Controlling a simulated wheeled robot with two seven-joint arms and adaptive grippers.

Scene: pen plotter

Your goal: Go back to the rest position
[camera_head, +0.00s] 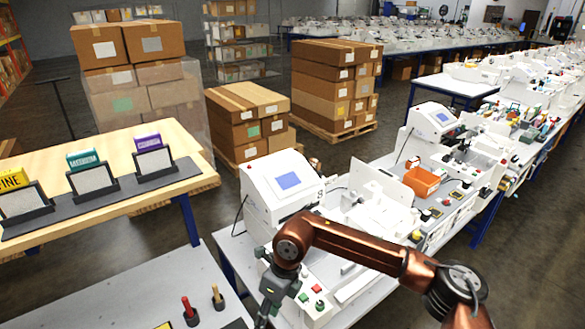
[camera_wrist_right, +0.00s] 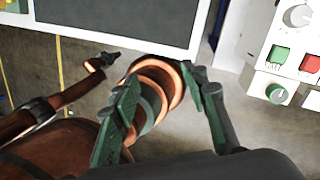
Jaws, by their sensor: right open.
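My right arm comes in from the right in the head view, bent at the elbow, with its gripper (camera_head: 270,302) hanging down at the front left of the white plotter machine (camera_head: 283,190). In the right wrist view the right gripper (camera_wrist_right: 170,92) has its two green-grey fingers spread apart, with nothing held between them. Copper-coloured parts of my own body show behind the fingers.
A grey table (camera_head: 140,290) at the lower left carries a red-handled and a yellow-handled tool. A wooden table (camera_head: 100,150) holds labelled card stands. The control panel buttons (camera_wrist_right: 295,62) are close by the right gripper. Stacked boxes (camera_head: 335,85) stand behind.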

